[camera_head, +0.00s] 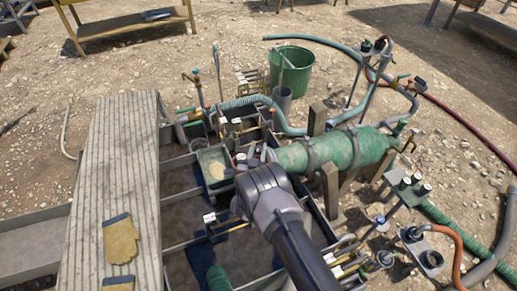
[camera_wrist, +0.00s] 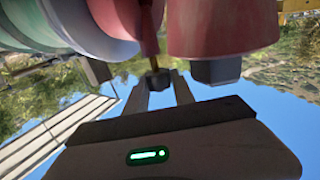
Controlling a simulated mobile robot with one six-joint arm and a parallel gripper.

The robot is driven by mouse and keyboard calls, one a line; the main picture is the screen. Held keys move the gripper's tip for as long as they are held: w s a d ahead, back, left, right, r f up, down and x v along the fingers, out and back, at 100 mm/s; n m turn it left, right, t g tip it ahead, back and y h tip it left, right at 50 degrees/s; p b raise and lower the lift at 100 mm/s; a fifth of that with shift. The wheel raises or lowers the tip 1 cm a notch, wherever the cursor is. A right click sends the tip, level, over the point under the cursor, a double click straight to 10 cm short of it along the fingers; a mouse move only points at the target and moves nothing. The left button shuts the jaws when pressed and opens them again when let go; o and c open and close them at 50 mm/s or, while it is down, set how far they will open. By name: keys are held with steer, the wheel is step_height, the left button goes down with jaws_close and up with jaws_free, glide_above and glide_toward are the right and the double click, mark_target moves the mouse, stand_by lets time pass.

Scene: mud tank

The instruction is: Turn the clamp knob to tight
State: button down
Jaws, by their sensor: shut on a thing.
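In the wrist view a small dark knob (camera_wrist: 158,84), which looks like the clamp knob, sits at the end of a brass-coloured stem below a red fitting (camera_wrist: 135,22). My gripper (camera_wrist: 157,90) has its two fingers on either side of the knob and is shut on it. I cannot tell from its shape how far the knob is turned. In the head view my gripper (camera_head: 255,160) is at the left end of the green cylinder (camera_head: 345,150). My wrist hides the fingertips and the knob there.
A larger red part (camera_wrist: 220,25) stands close beside the fingers. A ribbed plank (camera_head: 115,165) with yellow gloves (camera_head: 120,240) lies left of the tank. A green bucket (camera_head: 292,70) and hoses (camera_head: 330,125) are behind. Valves and fittings (camera_head: 405,185) crowd the right.

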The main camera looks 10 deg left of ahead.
steer(key=shift+f+m+h, duration=0.1)
steer(key=shift+m+h, duration=1.1)
steer(key=shift+h, duration=0.7)
steer(key=shift+m+h, duration=0.3)
steer(key=shift+h, duration=0.1)
steer(key=c, duration=1.1)
jaws_free()
steer(key=shift+o, duration=0.2)
steer(key=s+a+p, duration=0.3)
steer(key=s+p, duration=0.3)
steer(key=s, duration=1.1)
steer(key=shift+a, duration=0.1)
